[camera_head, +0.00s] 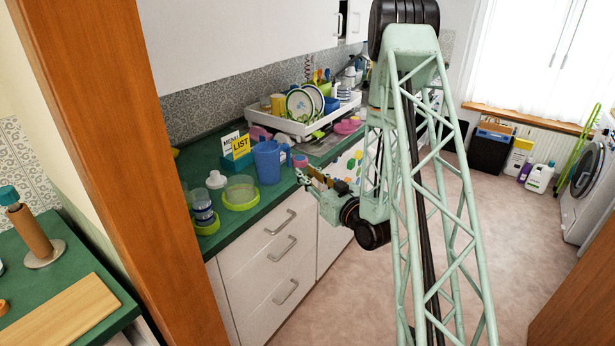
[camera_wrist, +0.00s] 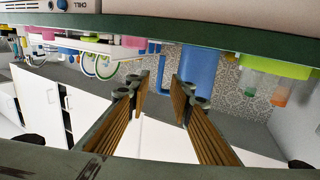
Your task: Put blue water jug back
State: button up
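The blue water jug (camera_head: 267,163) stands upright on the green counter (camera_head: 243,217), with its handle toward the right. My gripper (camera_head: 303,176) is just right of the jug, near the counter's front edge. In the wrist view, which is upside down, my gripper (camera_wrist: 160,88) is open with nothing between its fingers. The jug (camera_wrist: 200,68) is beyond the right-hand finger there. Its handle (camera_wrist: 154,65) shows in line with the gap between the fingertips. The jug looks apart from the fingers, though the exact distance is unclear.
A green-based cup (camera_head: 240,190), stacked containers (camera_head: 203,211) and a white bottle (camera_head: 216,180) stand left of the jug. A white dish tray (camera_head: 290,126) with plates lies farther along. Drawers (camera_head: 275,262) are below the counter.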

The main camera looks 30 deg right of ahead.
jog(key=shift+w+r, duration=0.1)
jog(key=shift+w+a+r+n+g, duration=0.75)
jog(key=shift+a+r+g, duration=1.05)
jog(key=shift+a+r, duration=1.05)
jog(key=s+a+r+m+g+h, duration=0.1)
jog(key=s+a+r+g, duration=0.2)
jog(key=s+a+r, duration=0.35)
jog(key=s+a+r+g+h, duration=0.1)
jog(key=s+a+r+g, duration=0.2)
jog(key=s+r, duration=0.7)
jog(key=s+a+g, duration=0.1)
jog(key=s+a, duration=0.3)
jog(key=s, duration=0.7)
jog(key=s+a+r+g+y, duration=0.1)
jog(key=s+a, duration=0.3)
jog(key=s, duration=0.8)
jog(key=s+a+r+g, duration=0.1)
jog(key=s+a+g, duration=0.1)
jog(key=s, duration=1)
jog(key=shift+a+m+y, duration=0.3)
jog(key=shift+a+m, duration=0.05)
jog(key=shift+a, duration=0.55)
